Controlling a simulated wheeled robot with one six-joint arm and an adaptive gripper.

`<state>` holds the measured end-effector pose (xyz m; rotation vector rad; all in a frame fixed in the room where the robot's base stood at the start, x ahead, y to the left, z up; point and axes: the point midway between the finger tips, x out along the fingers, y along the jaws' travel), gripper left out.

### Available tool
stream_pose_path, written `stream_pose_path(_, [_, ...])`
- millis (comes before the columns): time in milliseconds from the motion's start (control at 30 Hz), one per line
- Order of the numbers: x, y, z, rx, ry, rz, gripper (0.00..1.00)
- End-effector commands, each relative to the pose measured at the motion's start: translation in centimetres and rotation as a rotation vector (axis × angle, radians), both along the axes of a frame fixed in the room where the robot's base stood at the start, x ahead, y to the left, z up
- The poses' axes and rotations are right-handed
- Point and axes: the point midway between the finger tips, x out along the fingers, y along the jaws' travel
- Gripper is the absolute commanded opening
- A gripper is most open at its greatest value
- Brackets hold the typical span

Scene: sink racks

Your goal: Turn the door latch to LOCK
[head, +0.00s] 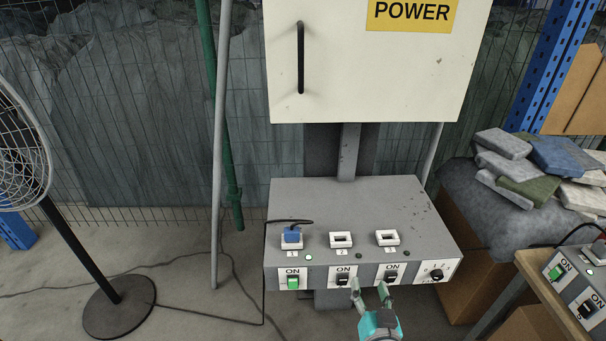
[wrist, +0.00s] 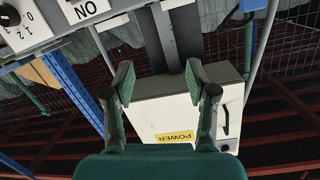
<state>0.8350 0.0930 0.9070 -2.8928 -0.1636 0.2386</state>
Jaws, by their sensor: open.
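A cream cabinet (head: 370,75) with a yellow POWER label has a black vertical bar handle (head: 301,57) on its left side. The cabinet also shows upside down in the wrist view (wrist: 172,115), with a small dark round fitting (wrist: 224,147) near the handle. That fitting may be the door latch; its setting is too small to read, and no LOCK mark is legible. My gripper (head: 368,287) is open and empty, in front of the grey switch box and well below the cabinet. Its spread fingers also show in the wrist view (wrist: 158,82).
The grey switch box (head: 350,205) carries several sockets, a blue plug (head: 291,235), ON switches and a black rotary knob (head: 436,274). A fan (head: 25,150) stands left. Stacked bags (head: 520,165) and a wooden table (head: 535,270) are right. Poles (head: 222,150) stand left of the cabinet.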

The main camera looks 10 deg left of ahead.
Motion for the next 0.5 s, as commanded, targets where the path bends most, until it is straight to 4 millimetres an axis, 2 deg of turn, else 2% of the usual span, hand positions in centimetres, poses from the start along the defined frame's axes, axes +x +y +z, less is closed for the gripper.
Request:
stream_pose_path(33, [1.7, 0.7, 1.5, 0.011, -0.012, 0.003, 0.57])
stream_pose_path(200, [6.4, 2.9, 5.7, 0.053, -0.023, 0.004, 0.57])
stream_pose_path(367, [10.3, 4.9, 10.3, 0.092, -0.031, 0.002, 0.57])
stream_pose_path(500, [13.3, 6.7, 15.0, 0.13, -0.04, 0.002, 0.57])
